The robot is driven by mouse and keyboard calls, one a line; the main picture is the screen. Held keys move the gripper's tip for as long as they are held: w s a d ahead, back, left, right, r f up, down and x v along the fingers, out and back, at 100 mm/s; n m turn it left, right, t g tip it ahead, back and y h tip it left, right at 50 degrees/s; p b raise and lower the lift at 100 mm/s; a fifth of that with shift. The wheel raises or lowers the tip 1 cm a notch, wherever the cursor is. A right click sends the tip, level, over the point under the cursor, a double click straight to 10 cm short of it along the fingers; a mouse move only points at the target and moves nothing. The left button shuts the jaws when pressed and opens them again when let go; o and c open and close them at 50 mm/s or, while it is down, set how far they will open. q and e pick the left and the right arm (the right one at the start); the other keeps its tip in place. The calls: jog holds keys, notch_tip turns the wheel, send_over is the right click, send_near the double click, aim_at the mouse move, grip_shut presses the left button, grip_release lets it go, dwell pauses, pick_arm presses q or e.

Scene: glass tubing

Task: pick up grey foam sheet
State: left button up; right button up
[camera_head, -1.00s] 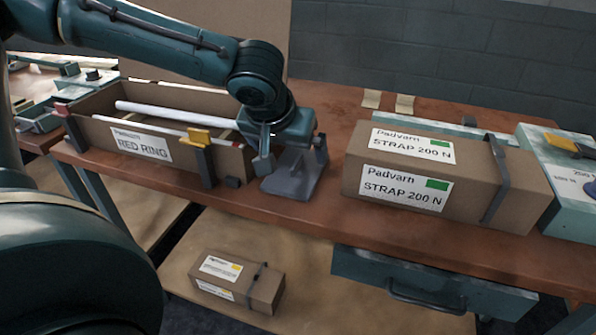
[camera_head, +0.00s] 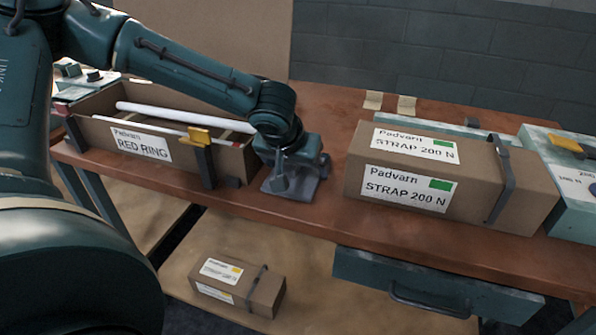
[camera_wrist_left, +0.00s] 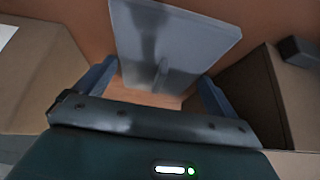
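A flat grey sheet-like piece (camera_head: 303,190) lies on the brown bench between the two long cardboard boxes. In the left wrist view the grey piece (camera_wrist_left: 180,35) shows a smooth face and a small upright part near the gripper. I cannot tell whether it is foam. My left gripper (camera_head: 297,180) points down just above it and hides part of it in the head view. In the left wrist view the fingers of the left gripper (camera_wrist_left: 155,88) are wide apart, with nothing clasped between them. My right gripper is not in view.
The open RED RING box (camera_head: 185,165), holding white tubes (camera_head: 185,116), stands left of the gripper. The closed STRAP 200 N box (camera_head: 360,190) stands to its right. The bench's front edge (camera_head: 310,224) is close. A small carton (camera_head: 240,287) lies on the lower shelf.

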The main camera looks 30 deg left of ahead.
pick_arm(q)
jog(key=c, duration=0.5)
jog(key=shift+c, duration=0.2)
